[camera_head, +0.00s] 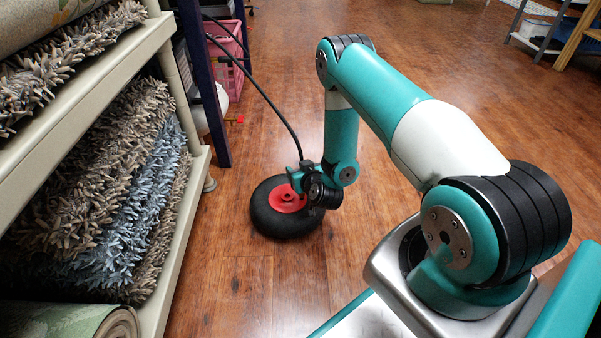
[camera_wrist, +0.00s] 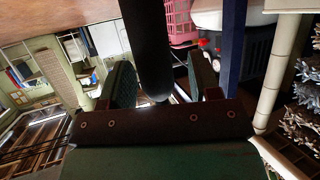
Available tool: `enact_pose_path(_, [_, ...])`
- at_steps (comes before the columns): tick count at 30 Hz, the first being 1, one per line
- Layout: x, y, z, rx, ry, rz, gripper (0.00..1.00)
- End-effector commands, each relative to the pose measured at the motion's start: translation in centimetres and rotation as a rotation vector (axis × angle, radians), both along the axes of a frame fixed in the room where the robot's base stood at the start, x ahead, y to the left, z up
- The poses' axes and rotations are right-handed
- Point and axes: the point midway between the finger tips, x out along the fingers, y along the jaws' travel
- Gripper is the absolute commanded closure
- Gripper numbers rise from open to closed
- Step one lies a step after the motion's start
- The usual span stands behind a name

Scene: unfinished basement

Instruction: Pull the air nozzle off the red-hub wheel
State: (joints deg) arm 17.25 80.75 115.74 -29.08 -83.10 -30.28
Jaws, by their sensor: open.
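The red-hub wheel (camera_head: 262,216) lies flat on the wooden floor in the head view, its black tyre around a red hub (camera_head: 287,198). A black hose (camera_head: 272,107) runs from the shelving at upper left down to my gripper (camera_head: 299,181) at the wheel. The air nozzle at the hose's end is hard to make out there, partly hidden by my gripper and wrist. In the wrist view my gripper (camera_wrist: 162,82) is open. A thick dark tube (camera_wrist: 147,40), seemingly the hose or nozzle, passes between its two fingers, with visible gaps on both sides.
A cream shelf unit (camera_head: 184,215) with shaggy rugs (camera_head: 95,190) stands close on the left. A dark blue post (camera_head: 205,85) and a pink basket (camera_head: 226,42) are behind it.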

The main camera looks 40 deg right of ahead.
Motion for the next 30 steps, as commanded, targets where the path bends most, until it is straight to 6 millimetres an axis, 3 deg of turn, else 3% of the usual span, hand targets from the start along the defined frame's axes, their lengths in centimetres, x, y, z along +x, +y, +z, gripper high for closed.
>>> enact_pose_path(10, [0.22, -0.06, -0.05, 0.000, 0.000, 0.001, 0.45])
enact_pose_path(17, [0.21, -0.06, -0.06, 0.000, 0.000, 0.001, 0.98])
enact_pose_path(18, [0.21, -0.06, -0.05, -0.001, 0.000, 0.001, 0.99])
enact_pose_path(19, [0.21, -0.06, -0.06, -0.001, 0.000, 0.001, 0.80])
enact_pose_path(22, [0.20, -0.07, -0.06, -0.001, 0.000, 0.001, 1.00])
enact_pose_path(30, [0.19, -0.08, 0.15, -0.001, 0.000, 0.001, 1.00])
